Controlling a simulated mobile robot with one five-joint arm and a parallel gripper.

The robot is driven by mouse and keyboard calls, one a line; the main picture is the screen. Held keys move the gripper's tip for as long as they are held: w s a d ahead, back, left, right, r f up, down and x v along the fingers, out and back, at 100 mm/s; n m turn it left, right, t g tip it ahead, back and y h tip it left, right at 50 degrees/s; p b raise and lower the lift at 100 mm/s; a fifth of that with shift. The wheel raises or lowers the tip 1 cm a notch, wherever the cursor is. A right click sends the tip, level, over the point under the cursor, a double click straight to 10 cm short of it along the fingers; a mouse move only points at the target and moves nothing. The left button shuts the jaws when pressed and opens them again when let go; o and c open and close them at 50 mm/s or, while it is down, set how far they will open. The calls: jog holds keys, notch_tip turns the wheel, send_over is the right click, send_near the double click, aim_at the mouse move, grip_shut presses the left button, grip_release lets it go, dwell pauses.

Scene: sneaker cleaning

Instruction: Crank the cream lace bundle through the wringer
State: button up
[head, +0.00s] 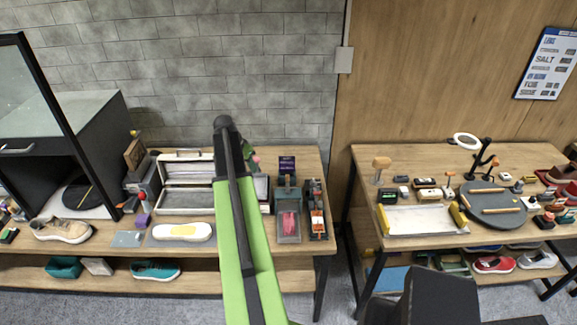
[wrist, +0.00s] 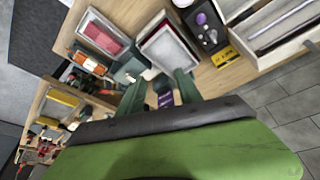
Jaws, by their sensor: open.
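The wringer (head: 287,190) is a teal-green device on the left bench, with a tray of pink material (head: 289,224) in front of it. In the wrist view, the wringer (wrist: 127,70) stands at the inner end of this pink-filled tray (wrist: 102,35). No cream lace bundle can be clearly made out; a pale tray (wrist: 168,50) lies beside the wringer, its contents unclear. My gripper (wrist: 159,80) shows as two dark green fingers spread apart, empty, near the wringer and pale tray. In the head view my own arm hides most of the gripper. The crank cannot be told apart.
An open white case (head: 187,200) and a pale sole (head: 183,231) lie left of my arm. A purple sign (head: 287,165) stands behind the wringer, and an orange-and-black item (head: 316,210) to its right. A gap separates the right-hand table (head: 420,155).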

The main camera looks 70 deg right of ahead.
aim_at(287, 176)
jog(key=s+d+r+m, duration=0.2)
jog(key=s+d+m, duration=0.1)
jog(key=s+d, duration=0.55)
jog(key=shift+g, duration=0.4)
jog(key=b+x, duration=0.7)
jog(key=x, duration=0.1)
jog(key=b+x, duration=0.8)
jog(key=x, duration=0.1)
jog(key=shift+s, duration=0.25)
grip_shut()
